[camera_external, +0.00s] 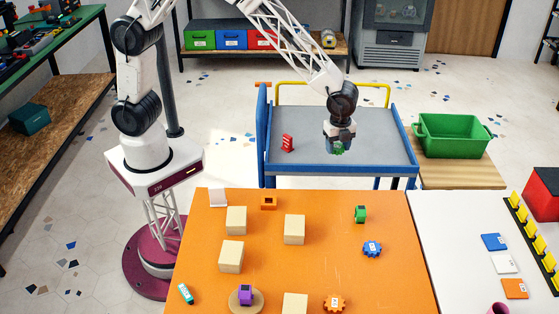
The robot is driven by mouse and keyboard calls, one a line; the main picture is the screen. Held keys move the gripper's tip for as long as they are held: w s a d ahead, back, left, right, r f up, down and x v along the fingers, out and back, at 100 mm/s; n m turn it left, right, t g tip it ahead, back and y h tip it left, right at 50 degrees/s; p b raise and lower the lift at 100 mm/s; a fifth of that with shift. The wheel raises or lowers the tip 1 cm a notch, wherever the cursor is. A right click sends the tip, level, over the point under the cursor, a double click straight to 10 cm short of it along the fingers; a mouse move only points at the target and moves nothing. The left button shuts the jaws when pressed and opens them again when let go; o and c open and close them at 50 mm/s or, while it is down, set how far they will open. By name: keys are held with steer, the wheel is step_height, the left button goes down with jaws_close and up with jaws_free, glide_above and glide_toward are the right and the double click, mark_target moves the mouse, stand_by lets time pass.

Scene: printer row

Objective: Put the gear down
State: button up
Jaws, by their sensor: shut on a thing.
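A blue gear (372,249) and an orange gear (334,303) lie on the orange table (330,265) in front.
A red part (287,143) stands on the cart's left side. The cart top around my gripper is otherwise clear. A green bin (453,136) stands to the right. Several tan blocks (294,229) and small printed parts are on the orange table.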

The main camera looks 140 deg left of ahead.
steer(key=s+a+n, duration=0.5)
steer(key=s+a, duration=0.6)
steer(key=s, duration=0.1)
steer(key=shift+s+a+f, duration=0.2)
steer(key=shift+a+f, duration=0.05)
steer(key=shift+a, duration=0.15)
steer(key=shift+f, duration=3.15)
steer(key=shift+f, duration=1.85)
steer(key=shift+f, duration=0.1)
steer(key=o, duration=0.9)
